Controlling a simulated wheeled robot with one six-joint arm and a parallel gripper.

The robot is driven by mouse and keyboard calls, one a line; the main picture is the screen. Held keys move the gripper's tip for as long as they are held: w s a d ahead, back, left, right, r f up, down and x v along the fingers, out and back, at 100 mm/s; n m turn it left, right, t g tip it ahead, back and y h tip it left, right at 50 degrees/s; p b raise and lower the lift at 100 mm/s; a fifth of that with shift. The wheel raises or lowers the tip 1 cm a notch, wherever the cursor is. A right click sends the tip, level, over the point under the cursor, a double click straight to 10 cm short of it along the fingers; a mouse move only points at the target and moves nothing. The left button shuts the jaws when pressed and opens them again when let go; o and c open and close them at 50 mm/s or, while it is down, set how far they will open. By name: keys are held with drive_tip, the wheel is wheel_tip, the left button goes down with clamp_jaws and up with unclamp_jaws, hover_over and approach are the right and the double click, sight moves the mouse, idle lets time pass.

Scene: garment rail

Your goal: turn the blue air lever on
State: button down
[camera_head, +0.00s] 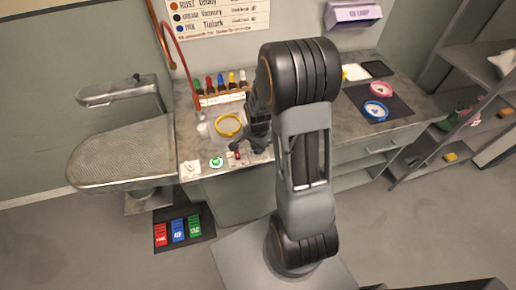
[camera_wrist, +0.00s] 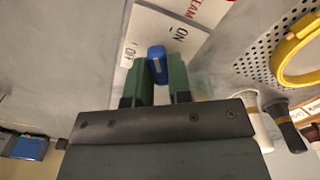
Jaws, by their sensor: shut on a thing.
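The blue air lever (camera_wrist: 157,60) is in the wrist view, on a pale plate (camera_wrist: 150,32) marked ON and OFF. The ON label is up and right of the lever, the OFF label to its left. My gripper (camera_wrist: 158,76) has its two green fingers on either side of the lever and is shut on it. In the head view my gripper (camera_head: 240,150) is at the front edge of the counter, partly behind my arm. I cannot make out the blue lever there.
The counter (camera_head: 192,150) carries a yellow ring (camera_head: 229,125), also in the wrist view (camera_wrist: 277,62), several coloured bottles (camera_head: 220,83) and a green round item (camera_head: 216,162). An ironing board (camera_head: 120,155) stands left. Coloured boxes (camera_head: 178,230) lie on the floor mat.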

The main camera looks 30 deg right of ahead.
drive_tip(key=m+b, duration=0.1)
drive_tip(key=m, duration=0.5)
drive_tip(key=shift+m+b, duration=0.3)
drive_tip(key=shift+m, duration=0.1)
idle(0.4)
drive_tip(key=c, duration=1)
unclamp_jaws()
drive_tip(key=shift+c, duration=0.2)
wheel_tip(320, 180, up, 14)
